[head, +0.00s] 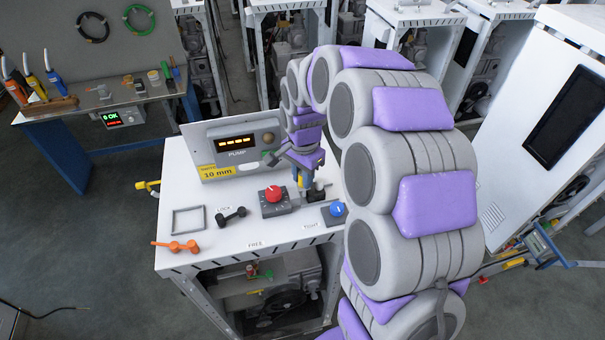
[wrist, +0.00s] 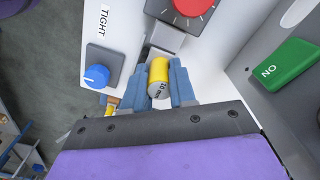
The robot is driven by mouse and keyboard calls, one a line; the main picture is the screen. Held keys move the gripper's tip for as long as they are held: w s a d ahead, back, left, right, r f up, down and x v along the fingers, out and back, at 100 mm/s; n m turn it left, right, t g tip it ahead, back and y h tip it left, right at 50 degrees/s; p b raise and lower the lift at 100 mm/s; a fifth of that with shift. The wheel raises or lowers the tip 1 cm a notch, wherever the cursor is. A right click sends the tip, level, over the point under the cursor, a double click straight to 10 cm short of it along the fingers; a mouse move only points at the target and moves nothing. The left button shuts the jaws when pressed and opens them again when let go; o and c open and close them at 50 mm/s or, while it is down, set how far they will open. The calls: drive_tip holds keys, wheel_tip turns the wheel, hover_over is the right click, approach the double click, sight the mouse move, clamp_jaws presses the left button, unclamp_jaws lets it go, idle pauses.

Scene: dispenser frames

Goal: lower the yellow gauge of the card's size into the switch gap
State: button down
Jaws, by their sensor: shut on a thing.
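In the wrist view, my gripper (wrist: 160,84) has its blue fingers shut on a yellow gauge (wrist: 159,70). The gauge has a grey end face that appears to read 10 mm. It is just in front of the grey switch block (wrist: 165,37) with the red knob. A dark slot shows partly beside the gauge; I cannot tell whether the gauge is in it. In the head view, my gripper (head: 301,176) points down over the bench, right of the red-knob switch (head: 273,195). The yellow card (head: 217,172) on the pump panel reads 10 mm.
A blue knob (head: 337,209) by the TIGHT label is close to my gripper. The pump panel (head: 232,146) stands behind. A grey square frame (head: 188,220), a black dumbbell-shaped piece (head: 231,215) and an orange one (head: 176,246) lie at the bench's left.

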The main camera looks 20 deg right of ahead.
drive_tip(key=shift+f+b, duration=0.4)
drive_tip(key=shift+f, duration=0.7)
drive_tip(key=c, duration=0.8)
unclamp_jaws()
drive_tip(key=shift+c, duration=0.2)
wheel_tip(320, 180, up, 17)
drive_tip(key=shift+r+b, duration=0.15)
drive_tip(key=shift+b, duration=0.3)
drive_tip(key=s+f+n+b, duration=0.3)
drive_tip(key=s+f, duration=0.4)
drive_tip(key=s, duration=0.4)
drive_tip(key=s+f+n+g+b, duration=0.1)
drive_tip(key=s+f+n+b, duration=0.3)
drive_tip(key=s, duration=0.7)
drive_tip(key=s+f+n+b, duration=0.4)
drive_tip(key=s+f+b, duration=0.2)
drive_tip(key=s+f, duration=0.6)
drive_tip(key=shift+f+g+b, duration=0.15)
drive_tip(key=shift+g+b, duration=0.15)
drive_tip(key=shift+g, duration=0.1)
